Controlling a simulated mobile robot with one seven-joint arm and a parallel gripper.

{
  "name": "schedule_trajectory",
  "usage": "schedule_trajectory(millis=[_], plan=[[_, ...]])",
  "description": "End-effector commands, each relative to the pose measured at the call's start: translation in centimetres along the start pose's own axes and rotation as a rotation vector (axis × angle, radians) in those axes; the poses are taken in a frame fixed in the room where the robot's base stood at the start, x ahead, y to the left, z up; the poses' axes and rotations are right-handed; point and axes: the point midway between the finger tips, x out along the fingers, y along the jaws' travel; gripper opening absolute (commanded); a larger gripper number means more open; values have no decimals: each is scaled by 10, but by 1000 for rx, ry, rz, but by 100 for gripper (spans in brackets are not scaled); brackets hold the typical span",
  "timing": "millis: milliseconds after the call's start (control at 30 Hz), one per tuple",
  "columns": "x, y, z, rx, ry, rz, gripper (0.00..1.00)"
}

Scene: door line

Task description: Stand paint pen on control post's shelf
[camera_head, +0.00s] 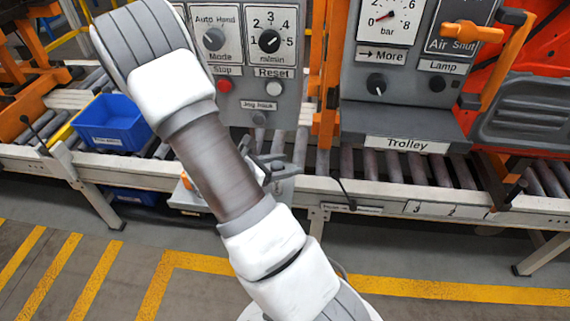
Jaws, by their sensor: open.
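The control post (284,52) is a grey panel with Mode and r/min knobs, a red Stop button and a white Reset button, partly behind my arm. A small light-grey ledge (284,187) shows below it, beside my arm; I cannot tell whether this is its shelf. My gripper (268,168) is dark grey, open, and partly hidden behind my arm link, in front of the lower post. I cannot make out the paint pen for certain. A small orange and white item (186,181) shows at the left edge of my arm, mostly hidden.
A roller conveyor (400,168) runs across the view. A blue bin (108,124) sits on its left part. A grey Trolley panel (400,100) with a gauge and orange handle stands at the right. The floor (90,235) in front has yellow markings and is clear.

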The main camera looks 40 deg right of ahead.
Motion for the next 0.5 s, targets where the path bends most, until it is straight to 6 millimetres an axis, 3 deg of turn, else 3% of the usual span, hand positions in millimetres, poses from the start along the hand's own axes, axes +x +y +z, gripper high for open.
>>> schedule_trajectory(millis=[167,500], plan=[[-20,2,2,1,2,6,67],[-93,1,2,1,1,6,67]])
